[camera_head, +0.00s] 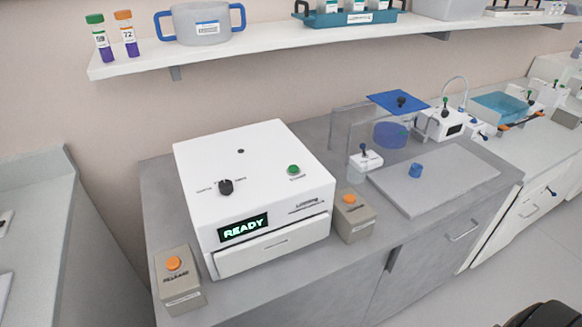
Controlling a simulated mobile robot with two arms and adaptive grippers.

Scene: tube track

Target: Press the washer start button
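No thing in view is readably labelled as a washer. A white box-shaped machine (268,160) stands on the grey bench, its display (243,228) reading READY. Its top has a black knob (226,187) and a green button (293,170) with a small label I cannot read surely. A grey box with an orange button (173,263), marked RELEASE, stands at its front left. Another grey box with an orange button (350,198) stands at its right. A smaller white device (441,125) with a dark display and green-topped knob is farther right. Neither gripper is visible.
A wall shelf (270,51) above holds two tubes, a blue-handled tub (203,24) and a teal rack (349,18). A grey plate (433,180) with a blue piece lies right of the machine. A dark rounded shape fills the bottom right corner.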

